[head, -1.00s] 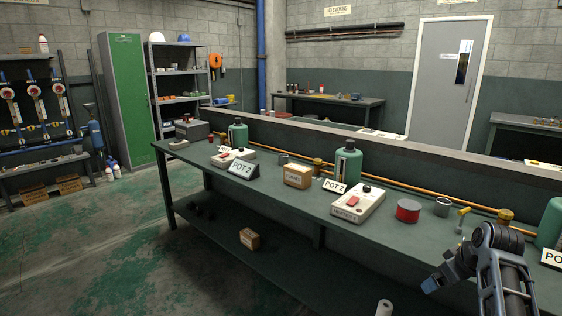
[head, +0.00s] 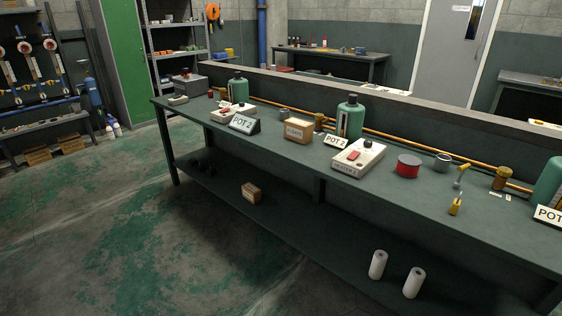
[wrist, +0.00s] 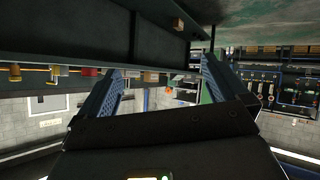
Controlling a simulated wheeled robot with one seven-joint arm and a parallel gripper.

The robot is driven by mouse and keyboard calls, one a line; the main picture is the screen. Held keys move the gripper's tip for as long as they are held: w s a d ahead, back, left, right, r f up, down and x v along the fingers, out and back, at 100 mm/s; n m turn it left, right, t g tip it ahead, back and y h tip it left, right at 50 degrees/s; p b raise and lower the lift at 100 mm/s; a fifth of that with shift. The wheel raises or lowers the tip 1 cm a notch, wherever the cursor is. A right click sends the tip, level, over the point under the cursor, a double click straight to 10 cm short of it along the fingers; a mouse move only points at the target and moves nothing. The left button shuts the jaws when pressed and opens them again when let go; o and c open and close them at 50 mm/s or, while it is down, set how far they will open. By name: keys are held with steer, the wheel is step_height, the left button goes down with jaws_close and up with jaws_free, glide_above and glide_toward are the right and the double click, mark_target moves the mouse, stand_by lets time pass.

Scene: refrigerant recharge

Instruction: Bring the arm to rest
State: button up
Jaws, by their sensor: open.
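My gripper (wrist: 163,76) shows only in the wrist view, where the picture is upside down. Its two blue-grey ridged fingers stand wide apart with nothing between them, so it is open and empty. Past the fingers I see the workbench and the room wall at a distance. My arm is out of the head view. In the head view the long dark green workbench (head: 395,202) runs from the back left to the front right.
On the bench stand green bottles (head: 350,116), a white heater unit (head: 358,157), a red tin (head: 408,166), a cardboard box (head: 298,130) and brass valve fittings (head: 502,178). White rolls (head: 378,264) stand on the lower shelf. The floor (head: 110,220) at left is clear.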

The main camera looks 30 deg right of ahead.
steer(key=s+a+r+t+y, duration=0.3)
steer(key=s+a+r, duration=0.6)
steer(key=s+r, duration=0.3)
step_height(320, 180, up, 3)
steer(key=shift+a+f+t, duration=0.1)
steer(key=shift+a+t, duration=0.1)
steer(key=shift+t, duration=0.2)
steer(key=shift+s, duration=0.1)
